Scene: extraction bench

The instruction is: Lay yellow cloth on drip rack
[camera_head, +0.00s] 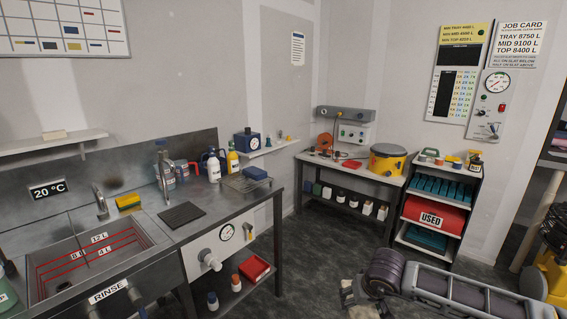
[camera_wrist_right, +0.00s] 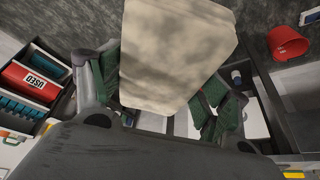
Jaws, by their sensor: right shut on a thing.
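My right gripper (camera_wrist_right: 158,94) is shut on a pale cream, cloth-like piece (camera_wrist_right: 178,50), its dark green fingers on either side. In the head view my right gripper (camera_head: 364,299) is low at the bottom, over the floor and well away from the bench. A yellow block-like item (camera_head: 128,200), perhaps a folded cloth or sponge, lies on the sink's back ledge. My left gripper is not in view.
Bottles (camera_head: 214,167) stand behind the rack, and a dark ribbed mat (camera_head: 181,215) lies to its left. The sink (camera_head: 90,262) is further left. A side table (camera_head: 345,171) and a shelf with a red USED bin (camera_head: 434,215) stand at right. Floor between is clear.

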